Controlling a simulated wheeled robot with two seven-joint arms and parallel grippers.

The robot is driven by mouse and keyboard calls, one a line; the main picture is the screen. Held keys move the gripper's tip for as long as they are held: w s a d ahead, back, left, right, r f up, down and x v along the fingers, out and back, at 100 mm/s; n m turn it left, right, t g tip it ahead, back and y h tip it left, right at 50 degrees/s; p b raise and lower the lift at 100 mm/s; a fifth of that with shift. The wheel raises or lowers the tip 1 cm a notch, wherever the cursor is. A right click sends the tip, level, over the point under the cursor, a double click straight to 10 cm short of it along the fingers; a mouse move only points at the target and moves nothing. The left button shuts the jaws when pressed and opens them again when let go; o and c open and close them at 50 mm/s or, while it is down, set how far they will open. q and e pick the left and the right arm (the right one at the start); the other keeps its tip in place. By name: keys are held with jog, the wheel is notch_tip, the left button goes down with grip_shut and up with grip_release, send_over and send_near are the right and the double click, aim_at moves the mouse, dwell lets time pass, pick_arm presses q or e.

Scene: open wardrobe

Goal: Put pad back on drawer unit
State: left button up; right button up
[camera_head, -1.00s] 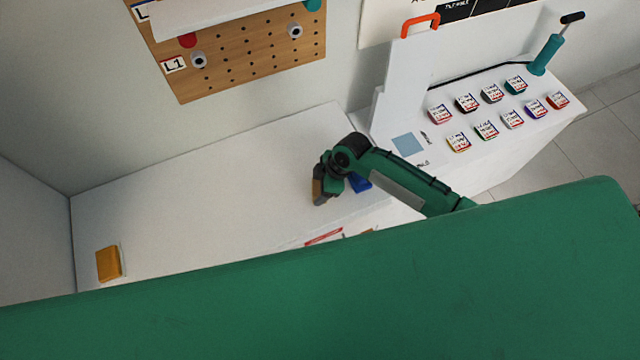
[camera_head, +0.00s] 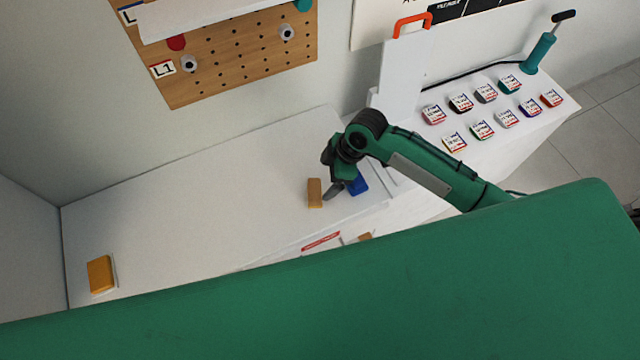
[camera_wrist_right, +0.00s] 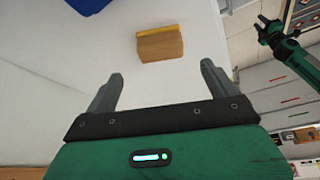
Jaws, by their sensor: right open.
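A brown pad (camera_head: 314,193) with a yellow layer on one side rests on the white top (camera_head: 215,200) of the unit, near its right end. It also shows in the right wrist view (camera_wrist_right: 160,45), ahead of the fingertips. My right gripper (camera_head: 338,184) is just right of the pad, open and empty; in its wrist view (camera_wrist_right: 162,80) the fingers are apart, with a gap to the pad. My other green arm, with its gripper (camera_wrist_right: 270,28), shows small at the upper right of the wrist view; its jaw state is unclear.
A blue object (camera_head: 357,183) lies right beside my right gripper. An orange block (camera_head: 101,274) is at the far left of the top. A pegboard (camera_head: 240,50) hangs behind. A white table (camera_head: 490,135) with several small labelled items is at the right. The middle top is clear.

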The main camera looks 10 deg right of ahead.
jog(key=shift+v, duration=1.65)
